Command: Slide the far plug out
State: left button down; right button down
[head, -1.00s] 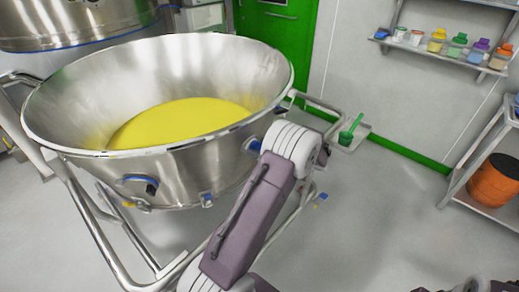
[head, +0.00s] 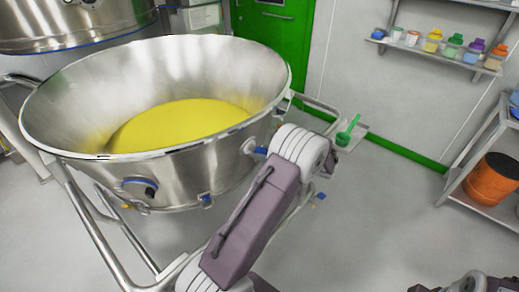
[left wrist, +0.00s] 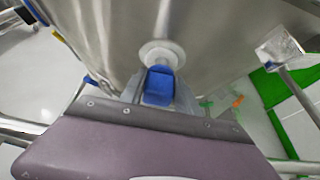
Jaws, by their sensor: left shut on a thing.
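The far plug is blue and sits at a round pale port on the side of a big steel bowl (head: 75,115). In the left wrist view the blue plug (left wrist: 158,86) is between the two grey fingers of my left gripper (left wrist: 159,98), which is shut on it. The pale collar of the port (left wrist: 162,54) shows just beyond the plug. In the head view a blue bit of the plug (head: 261,150) shows beside the bowl wall, and my left arm hides most of the gripper. My right gripper is out of sight.
The bowl holds yellow powder (head: 180,125) and stands on a tubular steel frame (head: 88,235). A near port with a black knob (head: 150,191) is on its front. A green scoop (head: 345,135) lies on a side tray. A shelf with an orange bucket (head: 491,179) stands right.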

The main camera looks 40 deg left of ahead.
pick_arm(q)
jog(key=c, duration=0.9)
grip_release()
jog(key=shift+d, duration=0.15)
jog(key=p+v, duration=0.1)
jog(key=v, duration=0.8)
